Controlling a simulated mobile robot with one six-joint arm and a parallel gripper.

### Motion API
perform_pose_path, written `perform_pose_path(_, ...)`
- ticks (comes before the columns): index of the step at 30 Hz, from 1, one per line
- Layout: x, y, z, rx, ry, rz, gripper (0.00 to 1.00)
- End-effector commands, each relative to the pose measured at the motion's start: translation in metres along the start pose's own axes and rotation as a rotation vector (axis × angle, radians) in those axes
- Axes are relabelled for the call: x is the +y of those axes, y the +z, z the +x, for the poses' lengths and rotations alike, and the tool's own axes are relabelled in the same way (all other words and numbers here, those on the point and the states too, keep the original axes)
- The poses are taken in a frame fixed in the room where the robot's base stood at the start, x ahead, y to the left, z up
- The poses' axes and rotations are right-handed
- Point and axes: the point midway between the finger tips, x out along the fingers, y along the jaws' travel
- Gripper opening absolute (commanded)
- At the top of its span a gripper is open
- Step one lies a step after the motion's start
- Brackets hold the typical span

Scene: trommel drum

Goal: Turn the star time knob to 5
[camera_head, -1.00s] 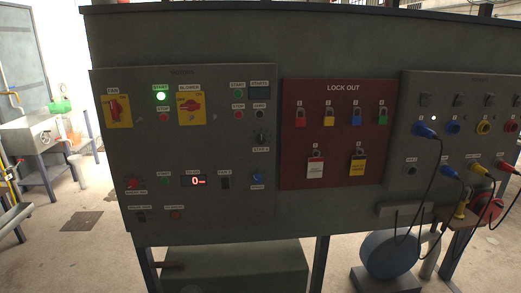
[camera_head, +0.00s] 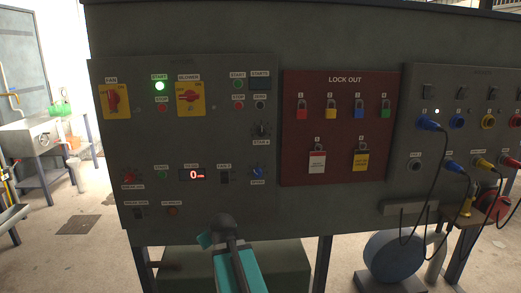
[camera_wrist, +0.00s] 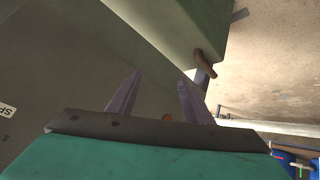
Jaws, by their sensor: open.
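A small black knob (camera_head: 262,129) sits on the left grey control panel in the head view, above a label that seems to read "STAR" and more. I take it as the star time knob; its scale and setting are too small to read. My gripper (camera_wrist: 158,76) is open and empty in the wrist view, its two dark fingers apart. The knob is not visible there. In the head view my teal arm rises at the bottom, below the panel and the knob, touching neither; the fingers cannot be made out.
The panel also carries a red-yellow blower switch (camera_head: 189,96), a lit green start button (camera_head: 160,86), a red display (camera_head: 193,175) and a blue knob (camera_head: 258,172). A red lock-out board (camera_head: 337,110) is to the right. Cables (camera_head: 436,165) hang farther right.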

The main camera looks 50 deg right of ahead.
Motion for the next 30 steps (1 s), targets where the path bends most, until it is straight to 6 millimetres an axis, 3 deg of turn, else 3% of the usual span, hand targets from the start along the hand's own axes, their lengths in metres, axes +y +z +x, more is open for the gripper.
perform_pose_path(3, 0.034, -0.020, -0.018, 0.070, 0.058, -0.007, 0.46)
perform_pose_path(14, 0.126, -0.071, -0.093, 0.256, 0.245, -0.048, 0.46)
perform_pose_path(24, 0.201, -0.102, -0.188, 0.411, 0.445, -0.100, 0.46)
perform_pose_path(30, 0.233, -0.113, -0.246, 0.483, 0.561, -0.134, 0.46)
